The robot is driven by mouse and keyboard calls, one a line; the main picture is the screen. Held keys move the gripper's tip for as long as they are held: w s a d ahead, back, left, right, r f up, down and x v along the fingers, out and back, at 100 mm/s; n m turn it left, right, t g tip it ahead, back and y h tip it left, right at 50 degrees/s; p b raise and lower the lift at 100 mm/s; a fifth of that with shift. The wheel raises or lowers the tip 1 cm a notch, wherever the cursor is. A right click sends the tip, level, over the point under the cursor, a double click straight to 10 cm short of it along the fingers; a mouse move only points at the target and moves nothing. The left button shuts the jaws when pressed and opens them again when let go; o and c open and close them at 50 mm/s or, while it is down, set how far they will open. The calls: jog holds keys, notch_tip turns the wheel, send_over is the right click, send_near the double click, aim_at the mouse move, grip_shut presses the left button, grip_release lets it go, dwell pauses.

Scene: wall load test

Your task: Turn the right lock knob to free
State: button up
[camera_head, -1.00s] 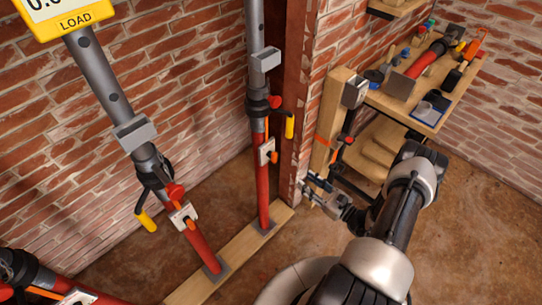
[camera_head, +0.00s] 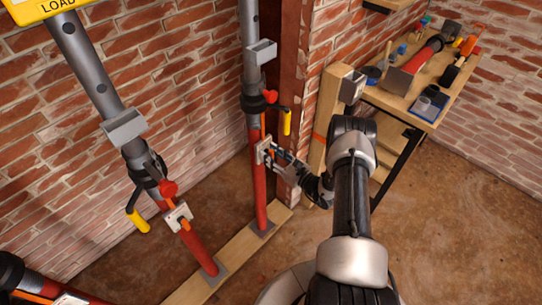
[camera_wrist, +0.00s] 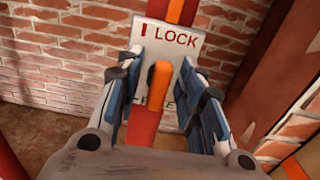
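The right lock knob is an orange handle (camera_wrist: 158,78) in front of a white plate (camera_wrist: 199,52) in the wrist view. The plate reads LOCK at the top, with a red tick beside it; green lettering lower down is mostly hidden. The handle looks roughly upright. In the head view the plate (camera_head: 262,149) sits on the red lower tube of the right prop (camera_head: 261,190). My gripper (camera_wrist: 163,72) is open, with one blue-padded finger on each side of the handle and visible gaps. In the head view my gripper (camera_head: 277,158) is just right of the plate.
A left prop (camera_head: 193,247) leans nearby with its own plate and orange knob (camera_head: 180,218). A yellow-handled lever (camera_head: 287,122) hangs above the right plate. A wooden post (camera_head: 329,130) and a tool bench (camera_head: 424,112) stand to the right. Brick walls close off the back.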

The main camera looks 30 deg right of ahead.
jog(key=shift+w+a, duration=0.1)
jog(key=shift+w, duration=0.05)
grip_shut()
dwell(0.4)
